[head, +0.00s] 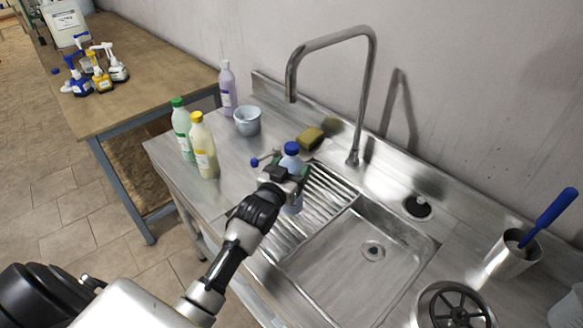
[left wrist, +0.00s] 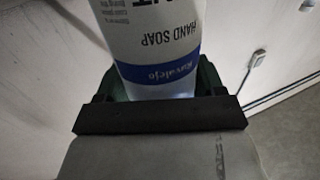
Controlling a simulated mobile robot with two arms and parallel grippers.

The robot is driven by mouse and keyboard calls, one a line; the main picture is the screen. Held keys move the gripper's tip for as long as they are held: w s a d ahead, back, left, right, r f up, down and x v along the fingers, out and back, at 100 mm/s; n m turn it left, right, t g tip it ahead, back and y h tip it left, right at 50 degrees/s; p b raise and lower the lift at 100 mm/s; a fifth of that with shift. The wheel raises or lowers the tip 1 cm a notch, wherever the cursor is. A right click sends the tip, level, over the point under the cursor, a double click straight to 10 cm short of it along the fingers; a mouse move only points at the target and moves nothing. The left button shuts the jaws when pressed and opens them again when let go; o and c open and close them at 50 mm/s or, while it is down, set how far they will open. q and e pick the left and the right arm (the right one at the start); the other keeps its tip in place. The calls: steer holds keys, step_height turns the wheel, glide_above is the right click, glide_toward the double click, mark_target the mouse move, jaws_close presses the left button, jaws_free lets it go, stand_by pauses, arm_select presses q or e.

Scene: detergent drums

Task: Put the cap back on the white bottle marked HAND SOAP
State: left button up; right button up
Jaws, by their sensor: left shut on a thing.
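My left gripper (head: 285,182) is shut around a white bottle (head: 292,207) over the ribbed drainboard of the steel sink. In the left wrist view, the bottle (left wrist: 155,40) fills the space between the green-edged fingers. Its HAND SOAP label and blue band read upside down there. In the head view, a blue cap-like piece (head: 291,148) shows at the bottle's top. Whether it is fully seated cannot be told. The bottle's lower part is partly hidden by my gripper. My right gripper is not in view.
A small blue-ended item (head: 255,162) lies left of the gripper. Green-capped (head: 181,130), yellow-capped (head: 204,148) and purple (head: 227,90) bottles stand left, near a grey cup (head: 247,121). A sponge (head: 310,138) and tall faucet (head: 354,158) stand behind. The sink basin (head: 345,265) is empty.

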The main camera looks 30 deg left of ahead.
arm_select(q)
steer(key=shift+f, duration=0.45)
steer(key=o, duration=1.7)
steer(key=shift+r, duration=0.7)
steer(key=s+b, duration=0.2)
steer(key=s, duration=1)
steer(key=shift+f, duration=0.15)
